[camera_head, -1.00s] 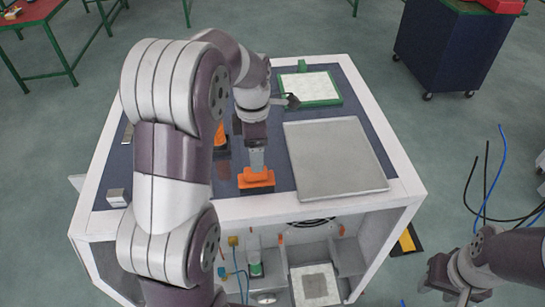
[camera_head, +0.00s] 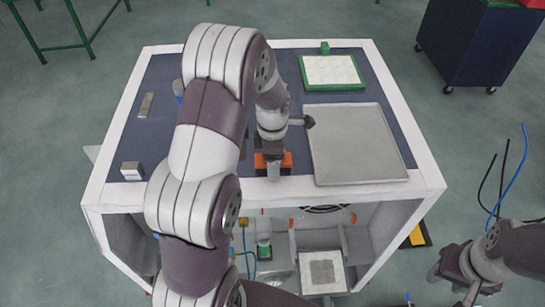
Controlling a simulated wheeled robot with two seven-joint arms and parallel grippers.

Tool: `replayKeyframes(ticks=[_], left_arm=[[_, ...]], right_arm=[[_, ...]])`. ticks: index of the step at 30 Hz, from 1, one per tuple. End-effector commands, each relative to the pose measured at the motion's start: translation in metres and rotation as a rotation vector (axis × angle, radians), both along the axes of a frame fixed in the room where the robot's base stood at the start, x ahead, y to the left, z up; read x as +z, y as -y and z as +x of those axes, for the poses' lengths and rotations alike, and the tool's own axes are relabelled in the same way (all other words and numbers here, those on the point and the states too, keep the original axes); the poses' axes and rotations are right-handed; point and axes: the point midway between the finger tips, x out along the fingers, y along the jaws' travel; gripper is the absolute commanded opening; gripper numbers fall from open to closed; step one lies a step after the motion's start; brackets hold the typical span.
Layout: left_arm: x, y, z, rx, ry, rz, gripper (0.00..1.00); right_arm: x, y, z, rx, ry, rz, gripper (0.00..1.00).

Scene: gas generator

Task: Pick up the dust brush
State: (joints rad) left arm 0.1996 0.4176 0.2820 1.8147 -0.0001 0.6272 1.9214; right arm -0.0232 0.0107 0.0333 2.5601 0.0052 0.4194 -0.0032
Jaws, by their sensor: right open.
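I cannot pick out the dust brush with certainty. An orange item (camera_head: 286,160) sits near the front edge of the workbench top (camera_head: 225,190), at my left gripper. My left arm crosses the middle of the view, and its gripper (camera_head: 272,170) points down at the orange item, with a grey piece in front of it. Whether its jaws are open or shut, or hold anything, is not clear. My right gripper (camera_head: 451,286) is open and empty at the lower right, off the bench and low beside it.
A grey panel (camera_head: 358,145) lies right of my left gripper. A green-framed tray (camera_head: 331,70) is at the back. A small white box (camera_head: 131,171) and a flat metal piece (camera_head: 146,105) lie on the left. The cabinet below holds parts. A blue cart (camera_head: 470,45) stands back right.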

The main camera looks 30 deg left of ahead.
Motion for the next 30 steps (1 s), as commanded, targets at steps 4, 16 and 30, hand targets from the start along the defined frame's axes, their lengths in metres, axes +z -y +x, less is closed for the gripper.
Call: replayKeyframes(ticks=[4,16,30], left_arm=[[0.0,0.0,0.0,0.0,0.0,0.0,0.51],[0.0,0.0,0.0,0.0,-0.002,0.0,0.19],[0.061,0.028,0.025,-0.005,0.004,0.0,0.19]], right_arm=[[-0.001,0.0,0.0,0.0,0.0,0.0,0.43],[-0.002,0.0,0.0,0.0,0.0,0.0,0.43],[-0.03,0.0,0.0,0.0,0.0,0.0,0.43]])
